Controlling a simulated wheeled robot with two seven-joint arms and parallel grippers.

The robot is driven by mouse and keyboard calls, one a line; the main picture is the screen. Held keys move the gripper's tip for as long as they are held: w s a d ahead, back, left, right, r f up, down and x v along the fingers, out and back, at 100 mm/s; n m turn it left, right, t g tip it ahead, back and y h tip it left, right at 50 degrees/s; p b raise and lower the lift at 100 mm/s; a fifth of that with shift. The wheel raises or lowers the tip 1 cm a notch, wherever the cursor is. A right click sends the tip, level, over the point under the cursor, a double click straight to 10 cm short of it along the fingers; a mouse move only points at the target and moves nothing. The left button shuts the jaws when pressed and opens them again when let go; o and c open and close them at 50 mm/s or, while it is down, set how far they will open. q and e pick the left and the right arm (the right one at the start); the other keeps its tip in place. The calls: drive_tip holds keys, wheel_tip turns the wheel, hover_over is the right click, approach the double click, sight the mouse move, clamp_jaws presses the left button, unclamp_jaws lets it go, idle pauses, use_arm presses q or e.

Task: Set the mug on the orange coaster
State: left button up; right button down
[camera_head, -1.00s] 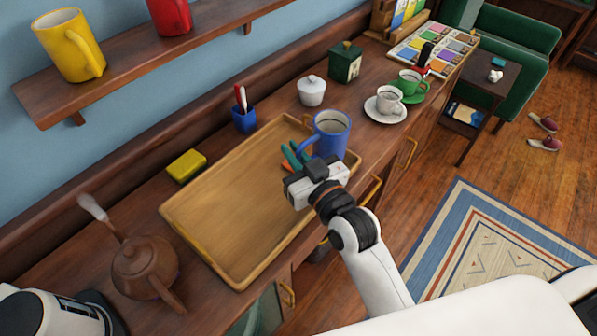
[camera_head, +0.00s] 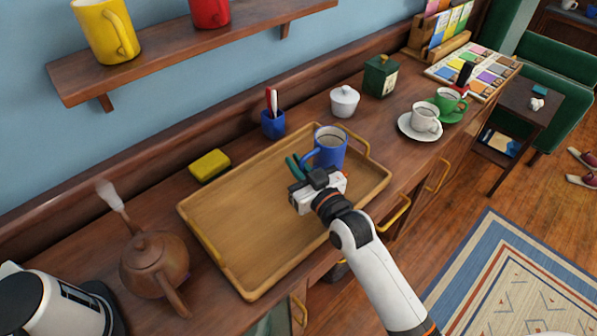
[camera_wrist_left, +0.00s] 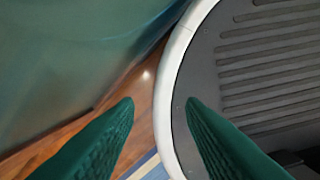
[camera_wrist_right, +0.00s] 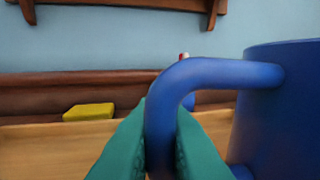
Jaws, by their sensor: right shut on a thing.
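The blue mug (camera_head: 330,148) appears upright at the far right part of the wooden tray (camera_head: 240,215). I cannot tell whether its base touches the tray. My right gripper (camera_head: 297,166) is shut on the mug's handle, with the teal fingers on either side of it. The right wrist view shows the handle (camera_wrist_right: 215,72) between the fingertips (camera_wrist_right: 160,118) and the mug body (camera_wrist_right: 285,105) to the right. My left gripper (camera_wrist_left: 158,103) is open and empty in the left wrist view. I see no orange coaster in any view.
A yellow sponge (camera_head: 209,165), blue cup with brushes (camera_head: 273,124) and white lidded pot (camera_head: 344,101) stand behind the tray. A brown teapot (camera_head: 153,262) is at left. A white cup and saucer (camera_head: 420,126) and a green cup (camera_head: 448,102) are at right. The tray's middle is bare.

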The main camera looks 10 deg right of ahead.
drive_tip(key=shift+f, duration=1.1)
drive_tip(key=shift+f, duration=0.1)
drive_tip(key=c, duration=1.5)
unclamp_jaws()
drive_tip(key=b+v, duration=0.1)
drive_tip(key=v, duration=1.1)
drive_tip(key=shift+d, duration=0.1)
